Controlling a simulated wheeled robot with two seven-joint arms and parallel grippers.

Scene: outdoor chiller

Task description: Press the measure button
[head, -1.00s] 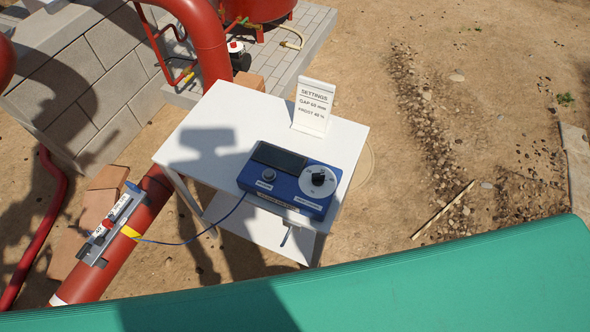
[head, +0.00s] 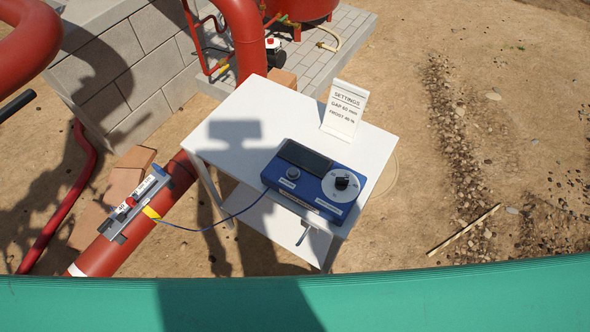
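A blue measuring box (head: 310,205) sits on the white table (head: 228,130) in the head view. It has a dark blank screen (head: 305,157), a round grey button (head: 293,173) at its left with a small label below, and a black knob (head: 342,183) on a white dial at its right. A blue cable runs from the box to a sensor rail (head: 136,206) with two sliders, clamped on the red pipe. The labels on the box are too small to read. Neither of my grippers is in view.
A settings card (head: 344,110) reading gap 60 mm and frost 45 %, the last figure hard to read, stands at the back of the table. A grey block wall (head: 120,65) and red pipes (head: 110,255) lie left. Open sandy ground lies right.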

